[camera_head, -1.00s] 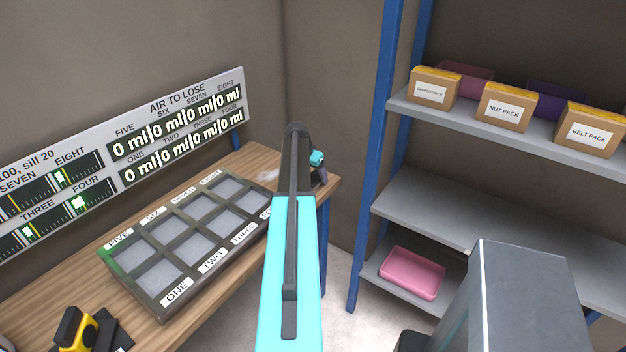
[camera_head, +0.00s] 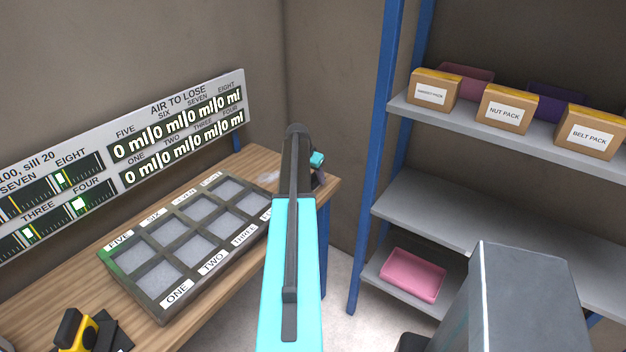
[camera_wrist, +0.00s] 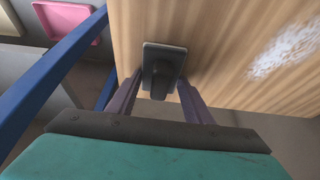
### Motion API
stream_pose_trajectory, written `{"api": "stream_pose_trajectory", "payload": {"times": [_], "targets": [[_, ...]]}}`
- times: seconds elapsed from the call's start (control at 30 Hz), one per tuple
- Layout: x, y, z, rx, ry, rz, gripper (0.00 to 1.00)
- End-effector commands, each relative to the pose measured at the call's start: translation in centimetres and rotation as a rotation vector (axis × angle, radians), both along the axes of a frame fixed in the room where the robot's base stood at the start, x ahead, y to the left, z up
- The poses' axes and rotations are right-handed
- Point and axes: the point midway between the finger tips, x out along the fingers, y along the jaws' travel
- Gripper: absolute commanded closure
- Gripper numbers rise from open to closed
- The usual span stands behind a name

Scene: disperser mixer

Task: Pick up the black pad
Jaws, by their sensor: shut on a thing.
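The black pad (camera_wrist: 165,52) is a small dark rectangular plate with a raised block-like grip, near the edge of the wooden table in the wrist view. My gripper (camera_wrist: 160,82) is shut on the pad's grip, one purple-grey finger on each side. I cannot tell whether the pad touches the table or is just above it. In the head view my gripper (camera_head: 318,174) is at the table's far right corner, mostly behind my arm, and the pad cannot be made out there.
The wooden table (camera_head: 258,158) has a pale patch (camera_wrist: 285,52) beside the pad. A compartment tray (camera_head: 187,240) and a yellow-black tool (camera_head: 78,332) lie to the left. A blue-posted shelf (camera_head: 440,205) with boxes and a pink bin (camera_head: 412,275) stands to the right.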

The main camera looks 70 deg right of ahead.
Motion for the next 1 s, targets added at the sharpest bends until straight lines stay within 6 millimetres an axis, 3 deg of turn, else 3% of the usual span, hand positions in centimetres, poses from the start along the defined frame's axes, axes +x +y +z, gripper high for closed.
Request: {"api": "stream_pose_trajectory", "payload": {"times": [0.27, 0.57, 1.0], "targets": [[0.0, 0.0, 0.9, -0.001, 0.000, 0.000, 0.76], [0.0, -0.1, 3.3, -0.002, -0.001, -0.001, 0.76], [-2.3, 4.5, 3.7, -0.001, -0.001, -0.001, 0.76]]}}
